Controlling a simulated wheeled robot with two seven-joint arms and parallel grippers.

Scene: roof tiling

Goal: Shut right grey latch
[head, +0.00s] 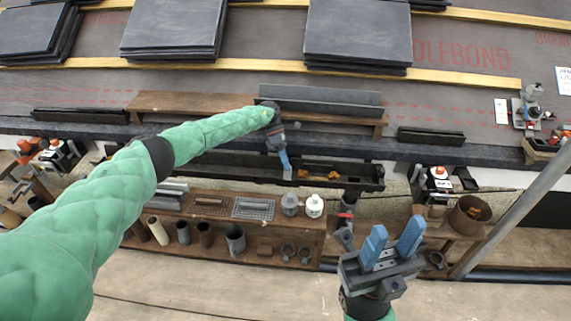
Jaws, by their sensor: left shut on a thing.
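A black gutter (345,184) runs along the eave at the picture's middle. My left gripper (286,168) points down at this gutter, its blue fingers together. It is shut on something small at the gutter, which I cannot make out. No grey latch can be told apart at this size; the gripper may cover part of that spot. My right gripper (393,237) is in front of the shelf and below the gutter, its two blue fingers apart, with nothing seen between them.
A wooden shelf (270,229) with pipe pieces, grates and two pots (314,206) stands below the gutter. Orange-brown bits (333,175) lie in the gutter. Slate stacks (358,32) rest on the roof above. A grey pole (515,212) slants at the right.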

